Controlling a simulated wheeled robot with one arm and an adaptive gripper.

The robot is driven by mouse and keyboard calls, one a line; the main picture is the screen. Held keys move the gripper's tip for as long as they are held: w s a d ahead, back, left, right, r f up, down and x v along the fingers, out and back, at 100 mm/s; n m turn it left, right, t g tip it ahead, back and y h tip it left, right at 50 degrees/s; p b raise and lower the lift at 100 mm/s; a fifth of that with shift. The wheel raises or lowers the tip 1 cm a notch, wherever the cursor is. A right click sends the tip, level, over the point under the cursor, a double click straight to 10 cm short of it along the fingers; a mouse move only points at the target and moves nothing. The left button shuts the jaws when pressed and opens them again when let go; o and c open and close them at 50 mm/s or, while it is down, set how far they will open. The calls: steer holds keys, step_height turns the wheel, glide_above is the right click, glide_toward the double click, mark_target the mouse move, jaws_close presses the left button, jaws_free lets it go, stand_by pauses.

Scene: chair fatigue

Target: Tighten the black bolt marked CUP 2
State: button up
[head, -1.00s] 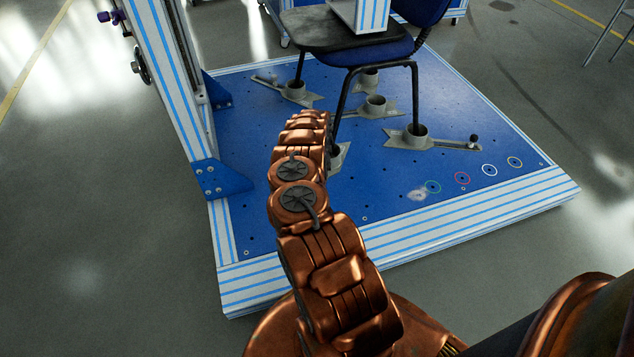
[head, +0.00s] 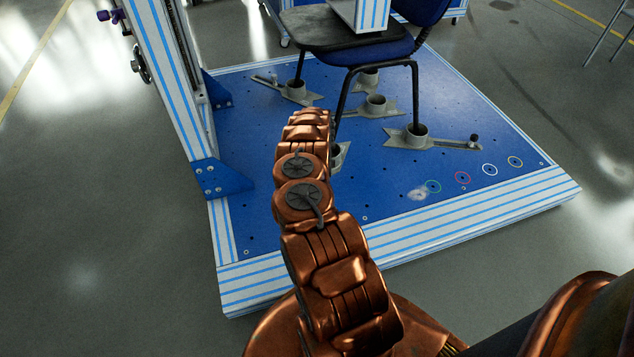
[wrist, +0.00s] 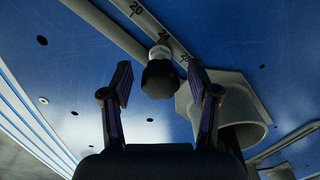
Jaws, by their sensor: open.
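In the wrist view a black bolt (wrist: 158,80) with a rounded knob-like head stands on a grey slotted bar (wrist: 135,14) marked 20 and 24. My gripper (wrist: 160,72) is open, with one finger on each side of the bolt head and a gap on both sides. A grey cup (wrist: 238,105) joined to the bar is just right of the right finger. No CUP 2 label can be read. In the head view my arm hides the gripper and most of this near cup (head: 342,155).
A chair (head: 335,28) stands with legs in grey cups on the blue base plate (head: 400,205). Another cup (head: 416,135) has its bar pointing right. A striped upright (head: 165,75) rises at left. Coloured rings mark the plate's bare front right.

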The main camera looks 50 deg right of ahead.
steer(key=n, duration=0.4)
steer(key=shift+b, duration=0.3)
stand_by(0.3)
steer(key=shift+n, duration=0.9)
steer(key=shift+n+b, duration=0.35)
steer(key=shift+n, duration=0.75)
steer(key=shift+n+b, duration=0.35)
steer(key=shift+n, duration=1.65)
